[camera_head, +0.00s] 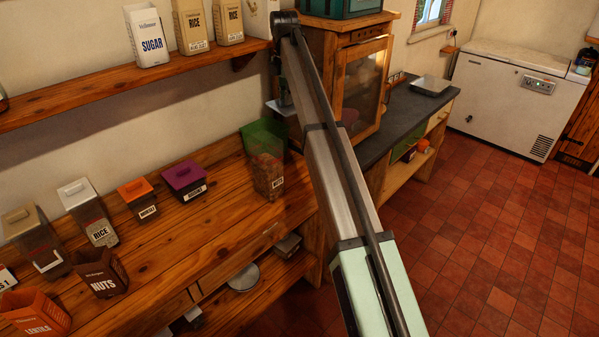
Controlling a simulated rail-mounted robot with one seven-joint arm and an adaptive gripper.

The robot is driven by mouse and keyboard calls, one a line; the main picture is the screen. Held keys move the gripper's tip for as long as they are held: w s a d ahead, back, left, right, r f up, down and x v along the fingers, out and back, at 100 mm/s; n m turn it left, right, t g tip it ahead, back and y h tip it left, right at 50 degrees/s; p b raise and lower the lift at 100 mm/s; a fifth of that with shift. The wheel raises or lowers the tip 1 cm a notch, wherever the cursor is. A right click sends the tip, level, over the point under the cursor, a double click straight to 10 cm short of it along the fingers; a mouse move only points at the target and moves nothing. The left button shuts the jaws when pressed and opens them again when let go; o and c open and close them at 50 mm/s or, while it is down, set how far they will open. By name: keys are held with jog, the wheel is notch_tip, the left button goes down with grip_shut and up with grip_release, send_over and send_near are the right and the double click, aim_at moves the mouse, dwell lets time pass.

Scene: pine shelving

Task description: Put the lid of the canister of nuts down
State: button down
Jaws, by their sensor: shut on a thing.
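The clear canister of nuts (268,178) stands upright at the right end of the wooden counter, with brown contents and a NUTS label. My gripper (284,97) is above and slightly behind the canister, mostly hidden by my own arm.
Lidded canisters, a purple-topped one (186,180) and an orange-topped one (137,198), stand to the left. A brown NUTS packet (103,274) is farther left. The front middle of the counter (200,235) is clear.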

jog(key=w+d+f+m+b, duration=0.1)
jog(key=w+d+f, duration=0.25)
jog(key=f, duration=0.25)
jog(key=w+d+f+m+b, duration=0.2)
jog(key=w+f, duration=0.2)
jog(key=f, duration=0.1)
notch_tip(320, 180, down, 20)
jog(key=p, duration=0.5)
jog(key=shift+s+r, duration=0.15)
jog(key=shift+r, duration=0.05)
jog(key=shift+f, duration=0.15)
jog(key=c, duration=1.2)
grip_release()
notch_tip(320, 180, up, 12)
jog(key=b, duration=0.3)
jog(key=shift+r, duration=0.2)
